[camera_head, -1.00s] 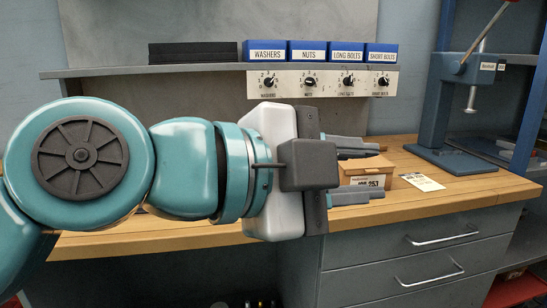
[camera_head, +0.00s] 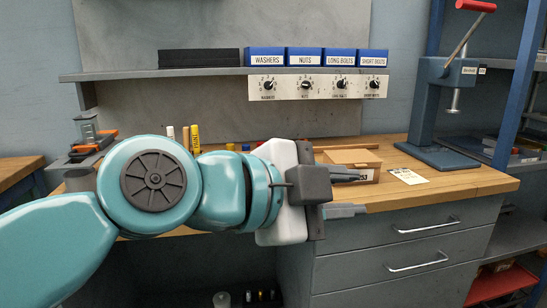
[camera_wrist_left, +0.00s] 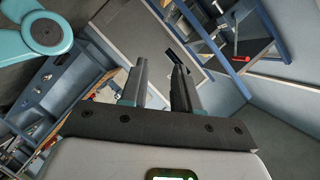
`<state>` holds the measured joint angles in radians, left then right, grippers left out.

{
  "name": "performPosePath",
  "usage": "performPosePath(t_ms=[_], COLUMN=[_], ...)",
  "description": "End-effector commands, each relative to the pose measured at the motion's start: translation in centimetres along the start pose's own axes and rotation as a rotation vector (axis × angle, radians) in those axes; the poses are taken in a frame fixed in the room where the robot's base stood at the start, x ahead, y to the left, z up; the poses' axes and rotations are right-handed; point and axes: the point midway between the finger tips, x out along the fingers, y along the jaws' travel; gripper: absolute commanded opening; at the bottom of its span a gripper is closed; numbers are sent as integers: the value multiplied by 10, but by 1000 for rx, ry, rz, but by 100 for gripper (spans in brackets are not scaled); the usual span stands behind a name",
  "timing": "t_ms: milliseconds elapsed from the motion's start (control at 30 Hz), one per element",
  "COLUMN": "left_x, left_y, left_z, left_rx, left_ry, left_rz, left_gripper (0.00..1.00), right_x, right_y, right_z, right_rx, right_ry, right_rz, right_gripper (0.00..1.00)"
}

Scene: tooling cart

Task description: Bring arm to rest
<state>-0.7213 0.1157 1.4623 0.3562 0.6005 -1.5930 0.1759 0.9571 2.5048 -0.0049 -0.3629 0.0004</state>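My left arm comes in from the left in the head view, teal, held in front of the workbench (camera_head: 440,187). Its gripper (camera_head: 346,193) points right, with its two grey fingers apart and nothing seen between them. The left wrist view also shows both fingers (camera_wrist_left: 158,88), with an empty gap between them. The fingers overlap a small cardboard box (camera_head: 350,157) on the bench in the head view; contact cannot be told. My right gripper is not in view.
A blue press (camera_head: 436,110) stands at the bench's right, beside a paper label (camera_head: 407,176). Blue labelled bins (camera_head: 304,60) sit on the shelf above a dial panel (camera_head: 318,87). Drawers (camera_head: 400,250) are below the bench top. Markers (camera_head: 195,138) stand behind my arm.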

Motion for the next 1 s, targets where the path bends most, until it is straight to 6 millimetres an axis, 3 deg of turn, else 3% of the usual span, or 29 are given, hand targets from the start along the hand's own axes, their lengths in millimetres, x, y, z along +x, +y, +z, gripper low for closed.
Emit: performPosePath(t_ms=[167, 367, 467, 533, 633, 733, 800, 900, 1000], left_x=[29, 57, 64, 63, 45, 10, -21, -63, -94], left_y=[6, 31, 58, 89, 148, 217, 265, 324, 363], left_z=[47, 120, 172, 214, 269, 302, 309, 298, 277], left_rx=[-155, -389, -565, -724, -983, -1254, -1445, -1691, -1880], left_ry=[-106, -265, -383, -490, -656, -820, -927, -1055, -1144], left_rz=[38, 76, 96, 106, 108, 95, 79, 50, 21], left_gripper=[31, 31, 31, 31, 31, 31, 31, 31, 31], right_x=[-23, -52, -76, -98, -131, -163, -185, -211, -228], right_y=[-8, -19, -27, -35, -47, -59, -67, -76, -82], right_z=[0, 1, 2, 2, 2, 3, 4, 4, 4], right_rx=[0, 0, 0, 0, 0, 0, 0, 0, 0], right_ry=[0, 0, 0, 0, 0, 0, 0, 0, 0], right_rz=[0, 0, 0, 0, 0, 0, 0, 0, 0], right_gripper=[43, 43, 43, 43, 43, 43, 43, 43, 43])
